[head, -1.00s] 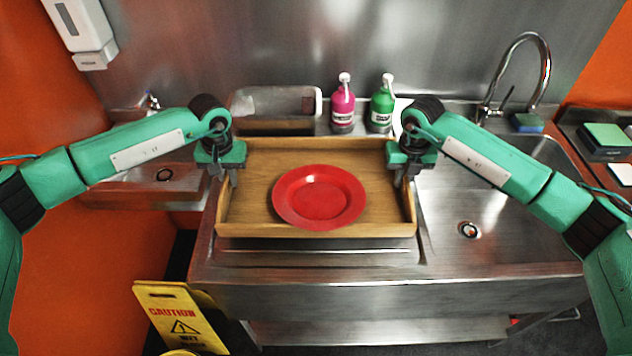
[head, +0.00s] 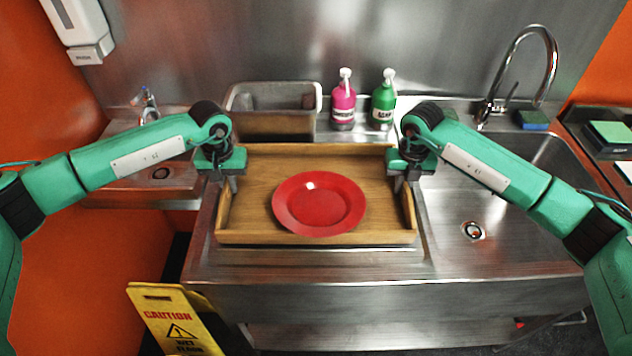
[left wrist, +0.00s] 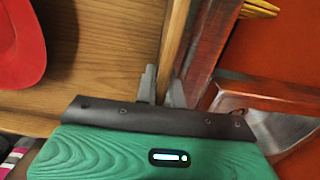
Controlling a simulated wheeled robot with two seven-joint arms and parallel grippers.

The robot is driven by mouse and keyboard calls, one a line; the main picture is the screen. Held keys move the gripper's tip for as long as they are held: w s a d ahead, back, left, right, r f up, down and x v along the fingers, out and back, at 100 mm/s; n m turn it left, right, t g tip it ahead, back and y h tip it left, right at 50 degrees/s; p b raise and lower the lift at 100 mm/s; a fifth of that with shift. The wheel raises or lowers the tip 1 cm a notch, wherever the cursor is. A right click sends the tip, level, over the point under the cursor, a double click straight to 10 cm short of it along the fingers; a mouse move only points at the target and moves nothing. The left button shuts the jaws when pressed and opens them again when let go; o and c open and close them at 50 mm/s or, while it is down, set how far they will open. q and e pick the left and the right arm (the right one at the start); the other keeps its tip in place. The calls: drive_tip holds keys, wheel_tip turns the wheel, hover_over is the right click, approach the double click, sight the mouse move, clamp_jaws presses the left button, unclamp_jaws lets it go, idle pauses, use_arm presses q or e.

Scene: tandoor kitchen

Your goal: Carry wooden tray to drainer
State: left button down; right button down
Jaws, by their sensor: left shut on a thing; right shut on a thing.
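The wooden tray (head: 245,225) is level over the ribbed steel drainer (head: 320,256) left of the sink bowl, hiding most of it. I cannot tell whether its underside touches the drainer. A red plate (head: 319,204) lies flat in the tray. My left gripper (head: 231,184) is shut on the tray's left wall. The left wrist view shows its fingers (left wrist: 162,88) on either side of that wall. My right gripper (head: 402,184) is shut on the tray's right wall; its fingertips are partly hidden.
The sink bowl (head: 500,205) with its tap (head: 548,65) is to the right. Behind the tray stand a steel container (head: 270,122), a pink bottle (head: 343,105) and a green bottle (head: 383,105). A yellow caution sign (head: 172,318) stands at front left; a small basin (head: 125,185) is left.

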use_arm(q)
drive_tip(key=shift+f+b, duration=0.35)
drive_tip(key=shift+f, duration=0.05)
use_arm(e)
drive_tip(key=shift+f, duration=0.4)
use_arm(q)
drive_tip(key=c, duration=1.5)
unclamp_jaws()
use_arm(e)
drive_tip(key=c, duration=1.5)
unclamp_jaws()
use_arm(q)
drive_tip(key=shift+s, duration=0.1)
use_arm(e)
drive_tip(key=shift+s, duration=0.1)
use_arm(q)
drive_tip(key=shift+r, duration=0.1)
wheel_tip(320, 180, up, 12)
drive_tip(key=shift+f, duration=0.2)
drive_tip(key=shift+r, duration=0.1)
use_arm(e)
drive_tip(key=shift+r, duration=0.35)
wheel_tip(320, 180, up, 11)
drive_tip(key=shift+r, duration=0.15)
